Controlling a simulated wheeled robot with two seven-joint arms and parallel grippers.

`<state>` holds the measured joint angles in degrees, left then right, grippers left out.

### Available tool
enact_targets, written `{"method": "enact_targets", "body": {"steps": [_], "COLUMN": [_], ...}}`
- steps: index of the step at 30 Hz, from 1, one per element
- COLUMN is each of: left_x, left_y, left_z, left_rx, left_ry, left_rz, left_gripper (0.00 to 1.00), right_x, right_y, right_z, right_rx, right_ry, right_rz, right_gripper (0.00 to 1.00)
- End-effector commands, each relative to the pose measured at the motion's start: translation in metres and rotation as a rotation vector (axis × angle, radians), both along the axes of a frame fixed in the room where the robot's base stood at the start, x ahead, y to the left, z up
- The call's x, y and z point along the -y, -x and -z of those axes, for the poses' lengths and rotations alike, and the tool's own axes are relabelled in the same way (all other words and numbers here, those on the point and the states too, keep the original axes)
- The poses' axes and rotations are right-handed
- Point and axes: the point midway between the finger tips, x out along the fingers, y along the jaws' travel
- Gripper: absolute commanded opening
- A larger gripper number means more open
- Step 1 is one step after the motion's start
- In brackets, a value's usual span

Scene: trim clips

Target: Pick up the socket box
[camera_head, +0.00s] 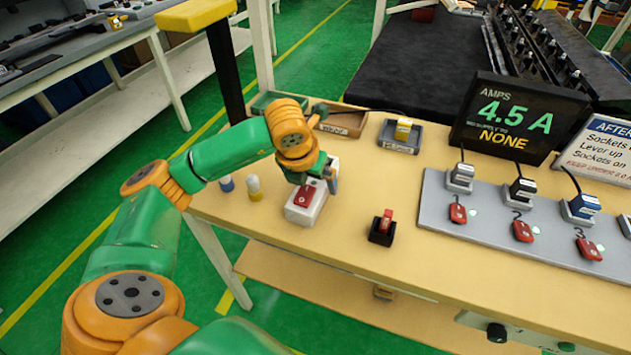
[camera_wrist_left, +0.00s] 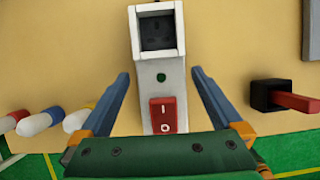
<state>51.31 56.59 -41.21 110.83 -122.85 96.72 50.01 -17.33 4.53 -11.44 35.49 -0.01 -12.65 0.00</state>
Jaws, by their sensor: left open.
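The socket box (camera_head: 301,216) is a white block with a red rocker switch, standing on the wooden bench top. In the left wrist view the socket box (camera_wrist_left: 147,87) shows a dark socket at its far end, a green dot and the red switch. My left gripper (camera_head: 321,179) is over the box, open. In the left wrist view its blue fingers (camera_wrist_left: 160,73) are spread on either side of the box, with bench showing between each finger and the box. The gripper partly hides the box in the head view. My right gripper is not in view.
A black holder with a red lever (camera_head: 382,228) stands right of the box. Blue-white and yellow-white cylinders (camera_head: 254,187) stand to its left. Small trays (camera_head: 399,136) lie behind. A grey panel (camera_head: 470,216) with plugs and red switches fills the right, below an amps display (camera_head: 518,117).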

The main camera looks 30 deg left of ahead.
Motion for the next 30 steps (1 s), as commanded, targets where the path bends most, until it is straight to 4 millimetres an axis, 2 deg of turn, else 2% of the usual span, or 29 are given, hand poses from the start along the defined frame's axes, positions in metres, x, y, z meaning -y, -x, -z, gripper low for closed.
{"method": "enact_targets", "body": {"steps": [3,10,21,30], "left_x": [-0.001,-0.001,-0.001,0.0], "left_y": [-0.006,-0.008,-0.008,-0.008], "left_z": [0.014,0.018,0.017,0.013], "left_rx": [-0.003,0.001,0.002,0.004], "left_ry": [0.002,0.002,0.003,0.003], "left_rz": [-0.001,0.001,0.001,0.002], "left_gripper": [1.0,1.0,0.0,0.0], "right_x": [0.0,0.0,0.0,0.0], "right_y": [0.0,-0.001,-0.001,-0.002], "right_z": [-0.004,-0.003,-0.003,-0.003], "right_rx": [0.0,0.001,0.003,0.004], "right_ry": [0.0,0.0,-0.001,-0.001], "right_rz": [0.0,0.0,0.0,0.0], "right_gripper": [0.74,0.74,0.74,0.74]}}
